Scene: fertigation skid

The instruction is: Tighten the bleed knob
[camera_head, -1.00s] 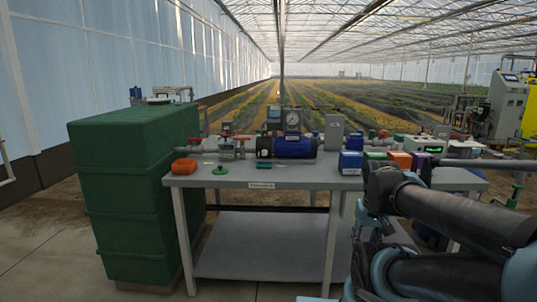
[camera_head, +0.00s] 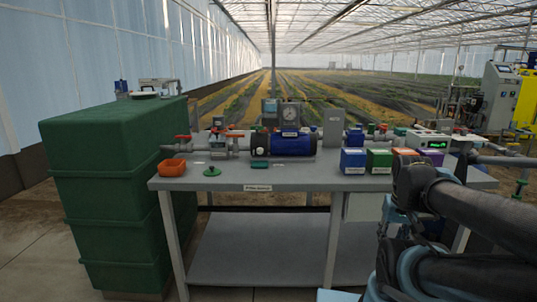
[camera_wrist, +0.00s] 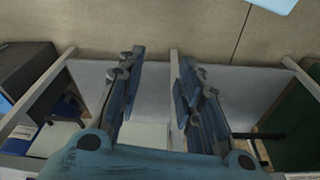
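A blue pump (camera_head: 288,142) lies on the grey bench (camera_head: 255,180), with a black end at its left. A round gauge (camera_head: 290,115) stands behind it. Red-handled valves (camera_head: 183,140) sit on the pipework to the pump's left. I cannot tell which small part is the bleed knob. My gripper (camera_wrist: 160,60) shows in the wrist view with its two blue fingers apart and nothing between them. It points down past the bench toward the floor, away from the pump. In the head view the gripper itself is not clearly visible.
A large green tank (camera_head: 110,170) stands left of the bench. My arm fills the lower right.

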